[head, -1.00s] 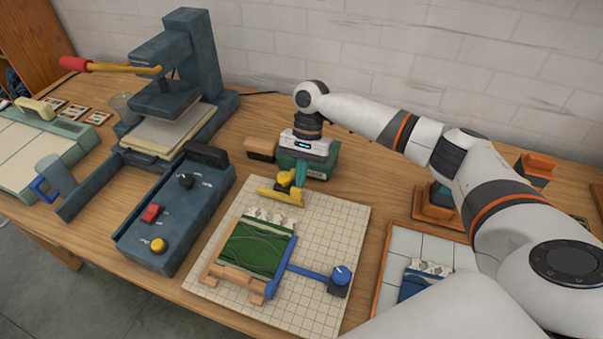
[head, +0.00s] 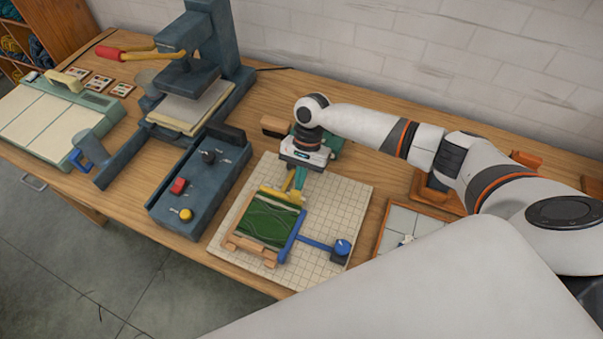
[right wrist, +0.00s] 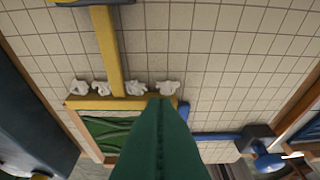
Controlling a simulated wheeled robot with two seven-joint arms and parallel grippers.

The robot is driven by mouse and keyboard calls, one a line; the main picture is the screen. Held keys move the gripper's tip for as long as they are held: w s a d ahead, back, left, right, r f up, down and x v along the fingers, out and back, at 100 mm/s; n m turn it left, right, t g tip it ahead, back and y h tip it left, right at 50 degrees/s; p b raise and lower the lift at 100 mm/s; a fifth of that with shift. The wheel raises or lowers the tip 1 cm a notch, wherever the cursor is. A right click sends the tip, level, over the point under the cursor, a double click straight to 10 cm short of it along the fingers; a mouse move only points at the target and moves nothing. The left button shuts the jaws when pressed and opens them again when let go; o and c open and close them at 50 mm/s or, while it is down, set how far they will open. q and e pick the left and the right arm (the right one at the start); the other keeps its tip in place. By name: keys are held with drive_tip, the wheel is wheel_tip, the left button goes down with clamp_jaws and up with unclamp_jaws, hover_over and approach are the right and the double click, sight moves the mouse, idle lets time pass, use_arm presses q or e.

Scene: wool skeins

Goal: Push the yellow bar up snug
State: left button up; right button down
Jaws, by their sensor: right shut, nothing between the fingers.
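The yellow bar (head: 280,197) lies along the back edge of the green wool panel (head: 262,222) on the gridded board (head: 353,205). In the right wrist view the yellow bar (right wrist: 95,103) runs crosswise beside the green wool (right wrist: 105,130), with white tufts (right wrist: 125,88) along its far side and a yellow stem (right wrist: 108,50) leading away. My right gripper (head: 298,187) is shut and empty, pointing down at the bar's right part. Its green fingers (right wrist: 160,125) hide part of the bar and wool; contact is unclear. My left gripper is out of view.
A blue bar (head: 291,237) runs along the panel's right side, linked to a blue knob (head: 342,247). A wooden bar (head: 250,250) lies at its front. A dark control box (head: 195,190) stands left, with a press (head: 230,60) behind. The board's right part is bare.

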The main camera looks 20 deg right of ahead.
drive_tip(key=b+v, duration=0.1)
drive_tip(key=v, duration=1.1)
